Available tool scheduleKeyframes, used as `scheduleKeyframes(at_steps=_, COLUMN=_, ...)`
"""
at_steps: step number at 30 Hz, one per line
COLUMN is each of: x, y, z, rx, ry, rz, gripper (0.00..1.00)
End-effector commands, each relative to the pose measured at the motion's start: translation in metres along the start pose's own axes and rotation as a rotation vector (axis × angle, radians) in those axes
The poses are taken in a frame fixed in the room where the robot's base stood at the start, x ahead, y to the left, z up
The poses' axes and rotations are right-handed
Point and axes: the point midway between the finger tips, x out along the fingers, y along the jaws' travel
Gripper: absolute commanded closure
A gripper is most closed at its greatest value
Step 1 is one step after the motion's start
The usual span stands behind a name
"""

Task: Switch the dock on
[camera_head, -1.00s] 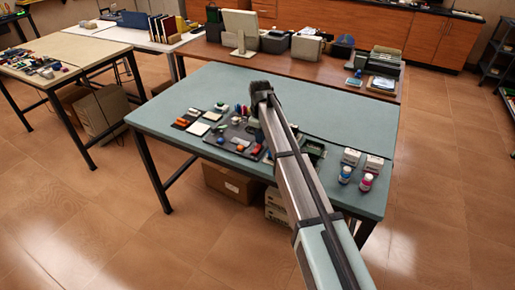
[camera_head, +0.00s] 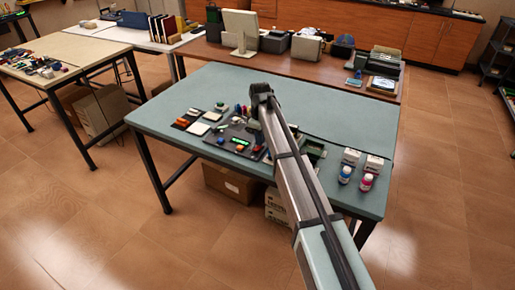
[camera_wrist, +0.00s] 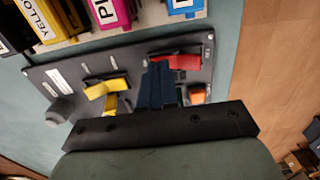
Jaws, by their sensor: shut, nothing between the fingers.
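The dock (camera_head: 227,133) is a dark grey panel lying on the teal table, with coloured parts on it. A bright green light shows on it in the head view, with an orange-red part beside it. In the wrist view the dock (camera_wrist: 65,75) carries a yellow lever-like part (camera_wrist: 103,89), a red part (camera_wrist: 176,62), a small orange part (camera_wrist: 197,97) and a grey knob (camera_wrist: 58,112). My gripper (camera_wrist: 158,72) is shut and empty, its dark fingers over the dock between the yellow and red parts. I cannot tell whether they touch it. The head view hides the fingertips behind my arm.
Ink boxes (camera_wrist: 58,18) stand along the dock's edge in the wrist view. White boxes (camera_head: 374,163) and bottles (camera_head: 345,174) stand at the table's right front. The table's back half (camera_head: 200,90) is clear.

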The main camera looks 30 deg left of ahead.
Motion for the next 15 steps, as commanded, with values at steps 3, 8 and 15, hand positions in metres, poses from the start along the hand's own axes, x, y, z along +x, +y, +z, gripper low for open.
scheduleKeyframes(at_steps=3, x=-0.007, y=0.000, z=0.000, rx=0.000, ry=0.001, rz=0.001, gripper=1.00)
scheduleKeyframes(at_steps=8, x=-0.019, y=0.000, z=0.000, rx=0.000, ry=0.001, rz=0.001, gripper=1.00)
scheduleKeyframes(at_steps=15, x=-0.036, y=0.001, z=0.000, rx=0.000, ry=0.000, rz=0.001, gripper=1.00)
